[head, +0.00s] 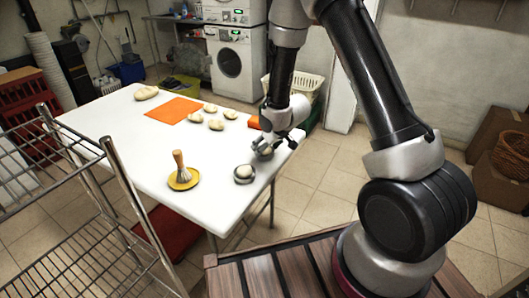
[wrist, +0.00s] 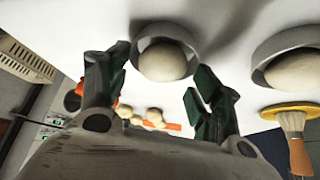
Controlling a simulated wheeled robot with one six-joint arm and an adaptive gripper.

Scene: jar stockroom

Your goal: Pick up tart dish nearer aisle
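Two small grey tart dishes, each with a pale dough ball in it, stand near the right end of the white table. In the head view, one dish (head: 244,178) stands clear in front. The other dish (head: 263,155) is partly hidden under my gripper (head: 272,146). In the wrist view, my gripper (wrist: 160,62) is open, with its fingers on either side of one dish (wrist: 165,72) at the fingertips. I cannot tell whether they touch it. The second dish (wrist: 265,60) sits to the right, outside the fingers.
A brush (head: 179,162) stands on a yellow plate (head: 184,185) on the table (head: 130,145). An orange mat (head: 174,110) and several dough pieces (head: 216,125) lie farther back. A wire rack (head: 75,235) stands at left. Tiled floor is open to the table's right.

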